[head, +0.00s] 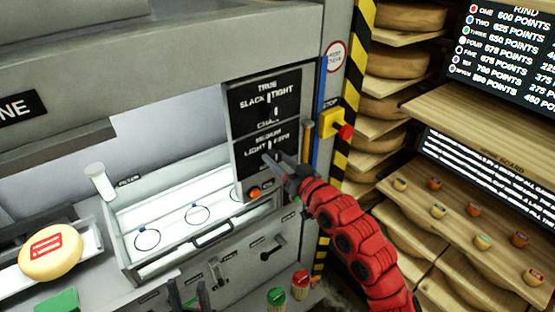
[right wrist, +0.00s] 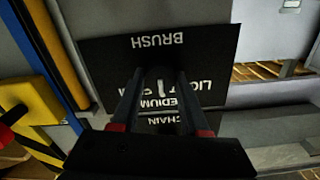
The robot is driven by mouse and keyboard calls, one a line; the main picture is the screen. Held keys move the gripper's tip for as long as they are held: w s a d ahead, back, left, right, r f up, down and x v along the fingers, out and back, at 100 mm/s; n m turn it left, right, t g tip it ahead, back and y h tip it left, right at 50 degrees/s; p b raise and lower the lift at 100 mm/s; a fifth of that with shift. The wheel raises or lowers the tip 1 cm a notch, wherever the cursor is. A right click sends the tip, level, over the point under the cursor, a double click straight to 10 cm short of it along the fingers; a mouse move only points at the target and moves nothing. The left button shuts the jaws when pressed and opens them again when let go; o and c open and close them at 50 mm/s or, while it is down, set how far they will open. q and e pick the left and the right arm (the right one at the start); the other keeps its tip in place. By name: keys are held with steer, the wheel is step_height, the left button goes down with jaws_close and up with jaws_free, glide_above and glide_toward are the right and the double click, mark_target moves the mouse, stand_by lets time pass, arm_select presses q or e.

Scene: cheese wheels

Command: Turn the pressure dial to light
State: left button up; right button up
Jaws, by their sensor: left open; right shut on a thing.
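The black dial panel (head: 265,110) stands right of the white bay in the head view. Its lower section reads MEDIUM, LIGHT and FIRM around the pressure dial (right wrist: 160,78). The right wrist view shows this panel upside down, with BRUSH on it. My right gripper (head: 274,163) is at the lower section, shut on the dial, its fingers either side of it. A white upright mark shows between LIGHT and the partly hidden FIRM, in line with MEDIUM. My left gripper (head: 188,296) is open, low at the bottom edge, away from the panel.
An orange button (head: 254,193) sits just below the panel. A yellow stop box with red knob (head: 345,131) is to its right. A white tray (head: 128,262) with ring marks and a cheese wheel (head: 50,252) lie left. Cheese shelves (head: 395,50) stand right.

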jaws_close()
steer(key=shift+f+b, duration=0.2)
steer(key=shift+b, duration=0.4)
steer(key=n+b, duration=0.8)
steer(key=b, duration=1.1)
steer(key=shift+a, duration=0.1)
steer(key=shift+s+r+n+b, duration=0.1)
steer(key=shift+n+b, duration=0.4)
steer(key=shift+b, duration=0.05)
steer(key=o, duration=0.9)
jaws_free()
steer(key=shift+r, duration=0.1)
